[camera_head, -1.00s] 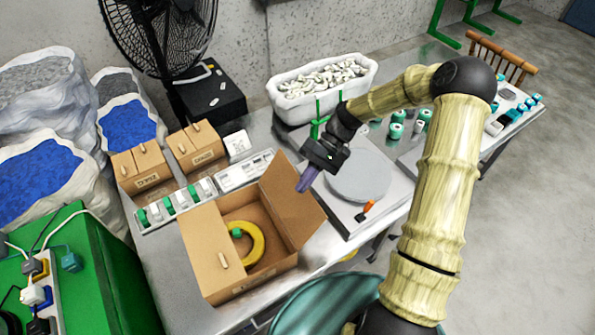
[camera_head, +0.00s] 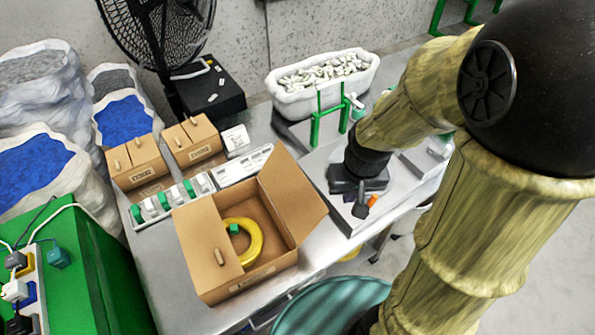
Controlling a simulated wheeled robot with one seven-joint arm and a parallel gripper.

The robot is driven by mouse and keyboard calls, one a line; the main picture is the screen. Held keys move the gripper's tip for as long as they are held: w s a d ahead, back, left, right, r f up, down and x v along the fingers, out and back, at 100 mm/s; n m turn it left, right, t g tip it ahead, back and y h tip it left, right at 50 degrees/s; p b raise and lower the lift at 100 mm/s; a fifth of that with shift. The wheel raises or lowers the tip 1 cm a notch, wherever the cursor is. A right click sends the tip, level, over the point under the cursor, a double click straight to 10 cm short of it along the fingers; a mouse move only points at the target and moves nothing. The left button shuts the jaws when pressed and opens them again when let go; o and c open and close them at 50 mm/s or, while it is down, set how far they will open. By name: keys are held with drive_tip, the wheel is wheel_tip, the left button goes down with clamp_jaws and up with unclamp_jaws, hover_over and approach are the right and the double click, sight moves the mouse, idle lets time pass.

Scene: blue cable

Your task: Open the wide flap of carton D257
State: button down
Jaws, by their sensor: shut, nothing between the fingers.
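The large brown carton (camera_head: 222,290) stands at the table's front edge. Its label is too small to read, so I cannot tell whether it is D257. Its right flap (camera_head: 291,195) stands up, open and leaning right. Its left flap (camera_head: 208,240), with a small knob (camera_head: 219,257), lies flat over the left part of the opening. A yellow coil (camera_head: 254,240) with a green piece (camera_head: 233,229) shows inside. My gripper (camera_head: 359,207) is shut, pointing down right of the carton, apart from the open flap. Its fingertips are hard to make out.
Two small closed cartons (camera_head: 133,165) (camera_head: 193,143) stand at the back left. A strip of green and white parts (camera_head: 172,198) lies behind the large carton. A white bin (camera_head: 322,92) and green stand (camera_head: 329,118) are behind my gripper.

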wheel_tip(320, 180, down, 15)
drive_tip(key=b, duration=1.4)
drive_tip(key=shift+s+d+f+t+b, duration=0.2)
drive_tip(key=shift+s+d+t+b, duration=0.05)
drive_tip(key=shift+s+t+b, duration=0.15)
